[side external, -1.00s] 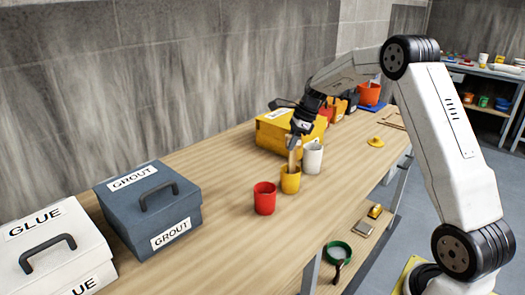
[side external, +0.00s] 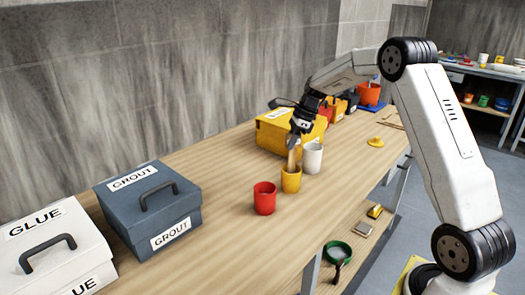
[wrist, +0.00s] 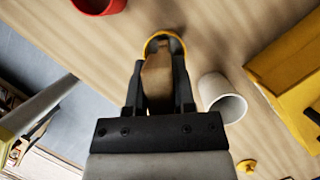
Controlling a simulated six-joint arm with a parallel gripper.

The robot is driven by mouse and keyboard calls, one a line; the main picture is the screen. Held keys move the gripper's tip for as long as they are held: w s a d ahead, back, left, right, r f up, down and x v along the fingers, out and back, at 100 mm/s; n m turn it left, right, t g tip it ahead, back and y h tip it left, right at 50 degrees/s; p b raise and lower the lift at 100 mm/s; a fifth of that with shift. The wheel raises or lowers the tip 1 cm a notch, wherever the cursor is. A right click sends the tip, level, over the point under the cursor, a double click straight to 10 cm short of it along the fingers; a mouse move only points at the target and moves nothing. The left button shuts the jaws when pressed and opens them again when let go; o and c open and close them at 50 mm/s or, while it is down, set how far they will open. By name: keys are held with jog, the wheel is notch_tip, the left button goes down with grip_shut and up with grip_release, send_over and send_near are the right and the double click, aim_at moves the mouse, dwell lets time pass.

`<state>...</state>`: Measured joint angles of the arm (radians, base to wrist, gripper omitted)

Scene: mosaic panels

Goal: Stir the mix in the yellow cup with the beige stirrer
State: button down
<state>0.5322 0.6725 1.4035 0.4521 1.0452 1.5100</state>
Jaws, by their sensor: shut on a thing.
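The yellow cup (side external: 291,182) stands upright on the wooden table between a red cup and a white cup. My gripper (side external: 296,141) is above the yellow cup, shut on the beige stirrer (side external: 293,160), which points down with its lower end inside the cup. In the wrist view the stirrer (wrist: 157,76) lies between the two fingers of my gripper (wrist: 160,85), and the yellow cup's rim (wrist: 178,44) shows around its far end. The mix inside the cup is hidden from clear view.
The red cup (side external: 264,198) stands just left of the yellow cup and the white cup (side external: 313,158) just right. A yellow box (side external: 270,131) is behind. The grout box (side external: 150,205) and glue box (side external: 48,245) are at the left. Bare tabletop (side external: 225,270) lies in front.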

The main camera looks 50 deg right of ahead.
jog(key=shift+r, duration=0.1)
jog(key=shift+r, duration=5.7)
jog(key=shift+a, duration=0.1)
